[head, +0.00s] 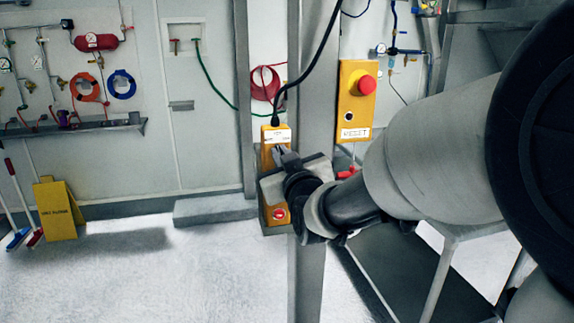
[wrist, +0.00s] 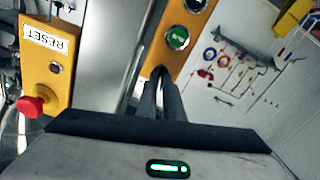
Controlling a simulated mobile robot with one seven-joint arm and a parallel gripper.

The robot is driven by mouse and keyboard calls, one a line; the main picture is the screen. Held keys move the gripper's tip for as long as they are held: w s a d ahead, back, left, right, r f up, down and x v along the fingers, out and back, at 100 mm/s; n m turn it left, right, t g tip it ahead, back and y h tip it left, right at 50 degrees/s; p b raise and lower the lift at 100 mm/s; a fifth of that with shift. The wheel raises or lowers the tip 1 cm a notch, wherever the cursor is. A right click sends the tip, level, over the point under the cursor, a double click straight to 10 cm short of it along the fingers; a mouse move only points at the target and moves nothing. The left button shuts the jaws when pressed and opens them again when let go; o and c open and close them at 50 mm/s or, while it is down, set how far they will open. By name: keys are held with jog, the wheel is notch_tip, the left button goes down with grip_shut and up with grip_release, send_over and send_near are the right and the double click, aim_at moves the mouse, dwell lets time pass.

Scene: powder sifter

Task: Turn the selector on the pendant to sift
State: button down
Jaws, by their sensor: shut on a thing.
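The yellow pendant (head: 268,160) hangs upright on a black cable beside a grey post in the head view. It has a white label (head: 276,136) near its top and a red round button (head: 279,213) near its bottom. My gripper (head: 279,151) reaches its upper front, and its jaws are closed on the selector there. The fingers hide the selector, so its setting cannot be read. In the wrist view the pendant (wrist: 188,58) appears upside down, with a green button (wrist: 178,38) just beyond my fingertips (wrist: 160,72).
A yellow box with a red mushroom button (head: 366,85) and a RESET label (head: 355,133) is fixed right of the grey post (head: 313,90). A yellow floor sign (head: 59,210) stands at left. The floor between is clear.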

jog(key=shift+a+f+n+b, duration=0.1)
jog(key=shift+n+b, duration=2.25)
jog(key=shift+n, duration=0.55)
jog(key=c, duration=1.9)
grip_release()
